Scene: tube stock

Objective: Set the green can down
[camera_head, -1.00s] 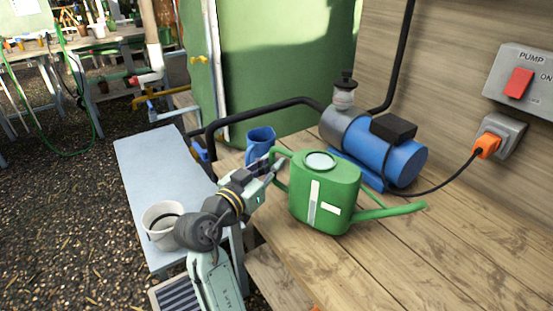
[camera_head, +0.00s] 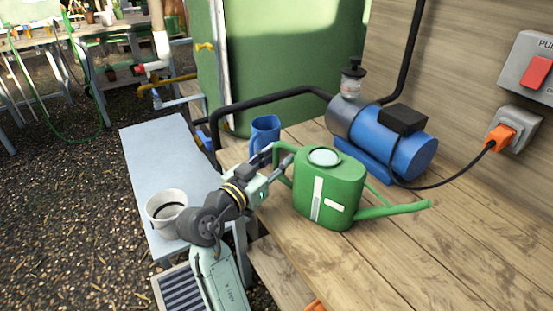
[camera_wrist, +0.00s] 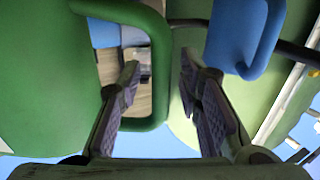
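The green can (camera_head: 330,193), a watering can with a round opening on top and a long spout pointing right, stands upright on the wooden bench (camera_head: 400,250). Its loop handle faces my gripper (camera_head: 272,162) on the left. In the wrist view my gripper (camera_wrist: 160,75) is open, one finger inside the handle loop and one outside. The upright bar of the handle (camera_wrist: 160,95) lies between the fingers, with a gap visible on each side. The can's body (camera_wrist: 45,75) fills the left of that view. Its far underside is hidden.
A blue mug (camera_head: 265,130) stands just behind my gripper. The blue pump (camera_head: 385,145) and its black pipe are behind the can. A white bucket (camera_head: 166,210) is on the grey table (camera_head: 150,150) at left. The bench's front right is clear.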

